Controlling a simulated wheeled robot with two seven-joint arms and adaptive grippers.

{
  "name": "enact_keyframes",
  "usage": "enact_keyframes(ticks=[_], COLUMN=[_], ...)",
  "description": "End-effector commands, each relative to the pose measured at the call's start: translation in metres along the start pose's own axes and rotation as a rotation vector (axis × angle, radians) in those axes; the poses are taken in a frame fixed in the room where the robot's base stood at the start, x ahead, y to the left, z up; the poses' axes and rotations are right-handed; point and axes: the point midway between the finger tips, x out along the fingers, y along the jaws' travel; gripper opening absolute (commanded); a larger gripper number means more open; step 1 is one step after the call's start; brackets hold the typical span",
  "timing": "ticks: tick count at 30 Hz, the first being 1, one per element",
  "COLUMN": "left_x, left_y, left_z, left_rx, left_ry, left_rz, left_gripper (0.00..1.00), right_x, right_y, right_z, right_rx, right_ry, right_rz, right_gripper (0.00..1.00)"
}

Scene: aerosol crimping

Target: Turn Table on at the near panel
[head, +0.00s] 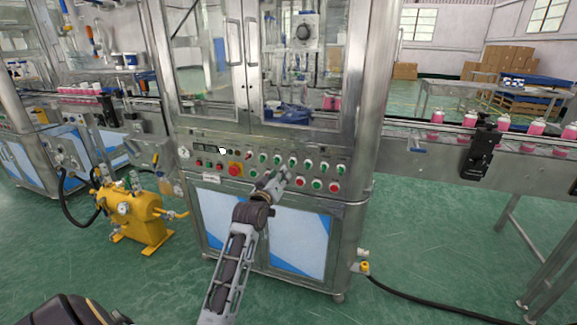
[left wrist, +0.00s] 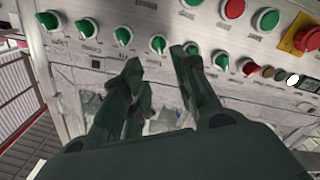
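The near panel (head: 238,172) is a grey strip across the front of the glass-doored machine, with green selector knobs above red and green buttons. My left gripper (head: 278,176) is in front of the panel's middle, over the lower button row. In the left wrist view the panel appears upside down, and my left gripper (left wrist: 157,62) is open and empty. A green knob (left wrist: 158,44) shows in the gap between its fingertips; contact cannot be told. Another green knob (left wrist: 191,48) is by the right finger. The knob labels are too small to read surely. My right gripper is not in view.
A red emergency stop on a yellow plate (head: 235,169) is left of the gripper; it also shows in the left wrist view (left wrist: 306,38). A yellow pump unit (head: 135,215) stands on the floor at left. A conveyor (head: 500,141) with pink cans runs right.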

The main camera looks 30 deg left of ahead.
Motion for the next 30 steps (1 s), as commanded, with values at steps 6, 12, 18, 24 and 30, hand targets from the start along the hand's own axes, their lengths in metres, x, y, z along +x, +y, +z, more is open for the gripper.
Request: enact_keyframes(ticks=[6,12,18,24,30], left_x=[0.019,0.035,0.052,0.069,0.085], left_y=[0.000,0.000,0.000,0.000,0.000], left_z=[-0.001,0.000,0.000,0.000,0.000], left_rx=[0.001,0.000,0.001,0.001,0.000], left_ry=[0.001,0.001,0.001,0.001,0.001], left_rz=[0.001,0.001,0.001,0.000,0.000], left_gripper=[0.29,0.29,0.29,0.29,0.29], right_x=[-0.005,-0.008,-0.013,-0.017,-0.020], right_y=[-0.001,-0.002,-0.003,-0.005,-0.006], right_z=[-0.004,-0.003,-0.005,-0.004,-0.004], right_rx=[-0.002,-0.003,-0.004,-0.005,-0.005], right_ry=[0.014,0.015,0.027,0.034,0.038], right_rz=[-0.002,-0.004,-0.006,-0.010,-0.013], right_gripper=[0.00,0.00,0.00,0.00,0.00])
